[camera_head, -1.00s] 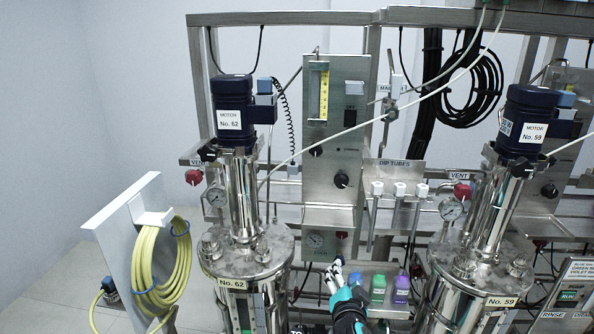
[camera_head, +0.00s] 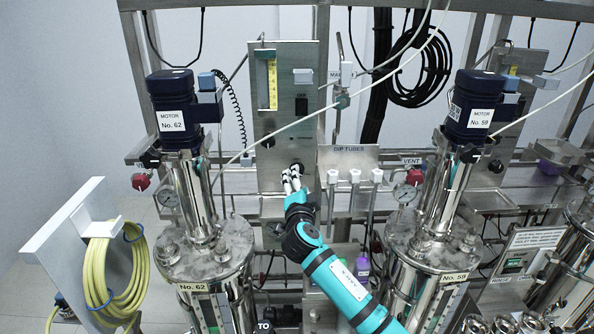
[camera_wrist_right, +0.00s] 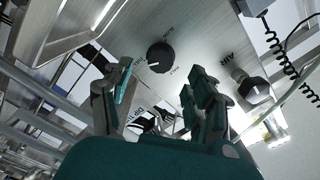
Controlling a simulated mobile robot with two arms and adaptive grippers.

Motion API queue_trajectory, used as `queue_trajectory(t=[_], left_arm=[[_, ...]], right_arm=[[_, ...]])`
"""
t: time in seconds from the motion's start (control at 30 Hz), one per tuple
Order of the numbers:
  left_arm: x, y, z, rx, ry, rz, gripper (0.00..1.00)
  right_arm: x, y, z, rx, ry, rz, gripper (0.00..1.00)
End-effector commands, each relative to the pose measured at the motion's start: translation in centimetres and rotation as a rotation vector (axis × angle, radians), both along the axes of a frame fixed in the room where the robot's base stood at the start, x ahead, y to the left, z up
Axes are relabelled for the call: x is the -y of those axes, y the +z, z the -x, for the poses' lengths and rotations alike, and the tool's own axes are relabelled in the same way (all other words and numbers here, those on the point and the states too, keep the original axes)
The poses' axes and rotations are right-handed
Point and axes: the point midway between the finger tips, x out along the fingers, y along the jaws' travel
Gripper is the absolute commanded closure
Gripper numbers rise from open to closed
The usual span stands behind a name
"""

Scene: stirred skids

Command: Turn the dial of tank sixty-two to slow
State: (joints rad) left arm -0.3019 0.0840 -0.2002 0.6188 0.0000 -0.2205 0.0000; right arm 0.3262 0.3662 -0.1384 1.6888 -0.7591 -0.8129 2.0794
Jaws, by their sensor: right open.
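Tank sixty-two (camera_head: 205,262), a steel vessel with motor No. 62 (camera_head: 172,108) on top, stands left of centre in the head view. The steel control panel (camera_head: 284,110) is right of it. My right gripper (camera_head: 291,178) is in front of the panel's lower dial and largely covers it. In the right wrist view, this black round dial (camera_wrist_right: 160,57) has a white pointer mark and small lettering around it, too small to read surely. My right gripper (camera_wrist_right: 161,82) is open there, its fingers apart on either side below the dial, with nothing between them. My left gripper is not in view.
A second knob (camera_head: 268,143) is higher on the panel. A pale hose (camera_head: 330,106) crosses in front of it. White-capped dip tubes (camera_head: 354,177) stand just right of my gripper. Tank 59 (camera_head: 425,250) is further right. A yellow hose coil (camera_head: 106,280) hangs at left.

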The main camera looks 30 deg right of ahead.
Motion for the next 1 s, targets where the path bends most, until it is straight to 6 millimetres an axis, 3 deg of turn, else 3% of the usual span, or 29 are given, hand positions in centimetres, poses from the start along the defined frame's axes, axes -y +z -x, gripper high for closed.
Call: queue_trajectory(t=[0.1,0.3,0.7,1.0], left_arm=[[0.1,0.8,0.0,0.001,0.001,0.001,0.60],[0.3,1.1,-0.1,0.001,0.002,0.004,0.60],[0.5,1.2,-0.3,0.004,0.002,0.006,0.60],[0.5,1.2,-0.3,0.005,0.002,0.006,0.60]], right_arm=[[1.2,0.2,-1.8,-0.002,-0.001,0.002,0.42],[2.2,0.0,-3.6,-0.001,0.001,0.001,0.42],[2.4,-0.1,-4.0,0.000,0.002,0.000,0.43],[2.4,-0.1,-4.0,-0.001,0.002,-0.001,0.82]])
